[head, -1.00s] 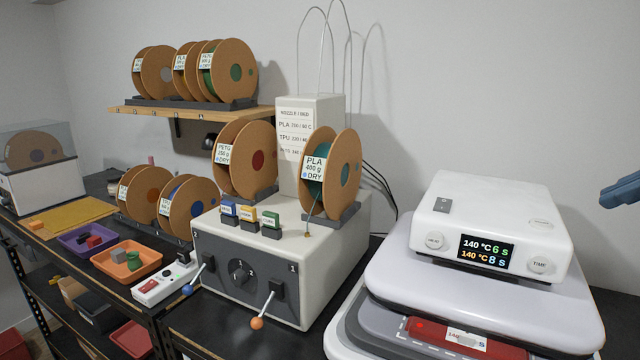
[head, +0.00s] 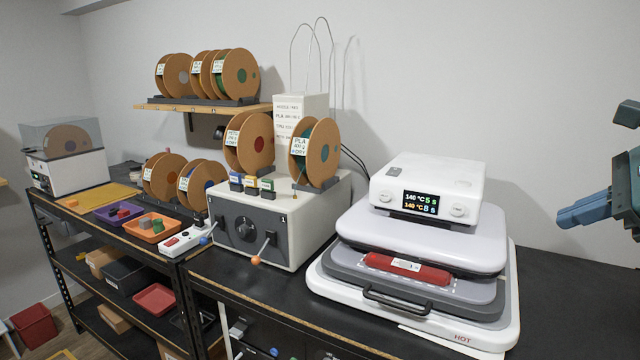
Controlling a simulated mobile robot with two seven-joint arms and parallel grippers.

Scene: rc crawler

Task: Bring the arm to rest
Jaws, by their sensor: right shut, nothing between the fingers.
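My right gripper (head: 580,212) is at the right edge of the head view, with its blue fingers pointing left. The fingers are together and nothing shows between them. It hangs in the air, to the right of the white heat press (head: 428,190) and apart from it. Part of my right arm above it is cut off by the frame. My left gripper is not in view.
The press has a grey lower plate with a red item (head: 407,269) on it and a front handle. A grey control box (head: 262,225) with levers and filament spools stands left of it. The black bench top (head: 565,305) right of the press is clear.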

